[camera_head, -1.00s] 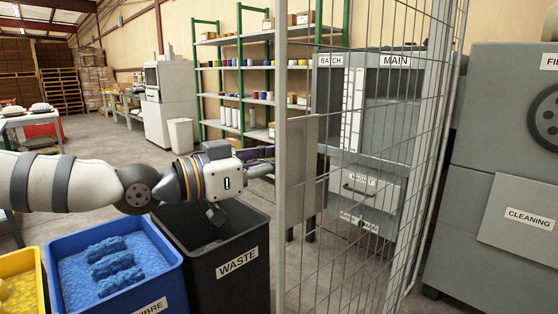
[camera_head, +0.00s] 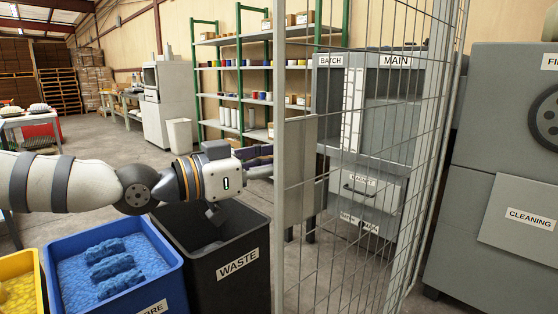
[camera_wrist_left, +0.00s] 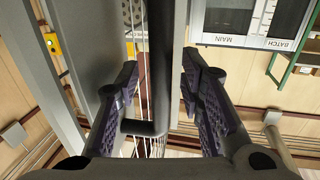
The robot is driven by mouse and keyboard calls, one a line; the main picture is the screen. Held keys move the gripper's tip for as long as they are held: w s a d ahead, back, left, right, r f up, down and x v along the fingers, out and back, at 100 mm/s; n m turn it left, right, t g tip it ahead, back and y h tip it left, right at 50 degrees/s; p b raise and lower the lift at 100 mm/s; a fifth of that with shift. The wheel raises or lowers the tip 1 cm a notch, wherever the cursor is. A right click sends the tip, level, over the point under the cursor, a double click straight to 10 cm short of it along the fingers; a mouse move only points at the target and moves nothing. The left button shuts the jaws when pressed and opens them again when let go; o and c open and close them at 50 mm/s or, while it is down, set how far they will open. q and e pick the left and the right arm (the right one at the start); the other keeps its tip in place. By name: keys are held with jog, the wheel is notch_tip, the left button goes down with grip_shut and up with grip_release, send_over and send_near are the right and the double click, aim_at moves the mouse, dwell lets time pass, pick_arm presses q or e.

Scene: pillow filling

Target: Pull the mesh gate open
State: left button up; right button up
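The mesh gate (camera_head: 365,190) stands in front of me in the head view, a grey wire grid on a pale frame with a flat plate at its left edge. My left gripper (camera_head: 262,157) is beside that edge, its fingertips partly hidden near the plate. In the left wrist view a dark upright bar handle (camera_wrist_left: 161,65) runs between the two fingers of my left gripper (camera_wrist_left: 162,75). The fingers are spread, with visible gaps on both sides of the bar. My right gripper is not in view.
A black WASTE bin (camera_head: 243,263) stands under my left gripper, beside a blue fibre bin (camera_head: 170,285) and a yellow bin (camera_head: 38,270). Behind the mesh is a grey MAIN and BATCH cabinet (camera_head: 395,125). A grey cleaning machine (camera_head: 500,130) stands at right.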

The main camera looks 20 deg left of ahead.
pick_arm(q)
jog(key=v, duration=0.7)
jog(key=shift+s+a, duration=0.15)
jog(key=shift+s, duration=0.05)
